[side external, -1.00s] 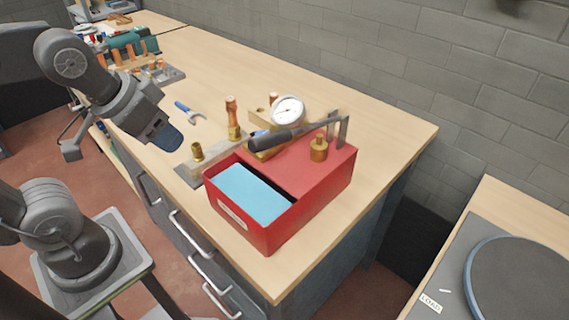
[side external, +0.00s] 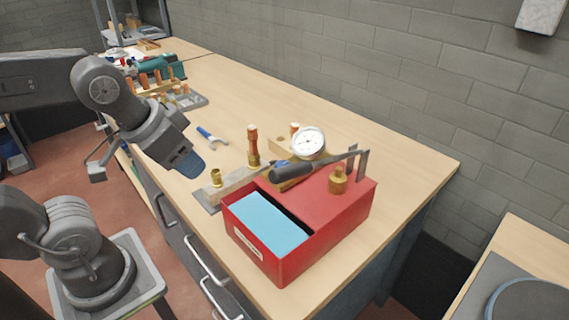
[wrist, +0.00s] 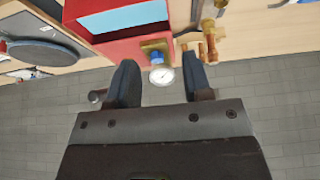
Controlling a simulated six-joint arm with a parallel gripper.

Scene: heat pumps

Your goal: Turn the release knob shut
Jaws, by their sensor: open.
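The hand pump is a red box (side external: 345,212) with a light blue open tank (side external: 265,222), a dark-gripped lever (side external: 300,171) and a white dial gauge (side external: 308,142). A small blue knob (side external: 281,163) shows beside the gauge, mostly hidden behind the lever; I take it as the release knob. In the wrist view the blue knob (wrist: 156,57) sits on a brass block, just above the gauge in the picture. My gripper (side external: 188,164) is left of the pump, above the bench's front edge, tilted and apart from the knob. In the wrist view its dark fingers (wrist: 161,72) are apart with nothing gripped.
A brass fitting and an upright copper-and-brass piece (side external: 253,146) stand left of the pump. A blue-handled wrench (side external: 211,136) lies on the bench (side external: 390,155) further back. A tool tray is at the far left.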

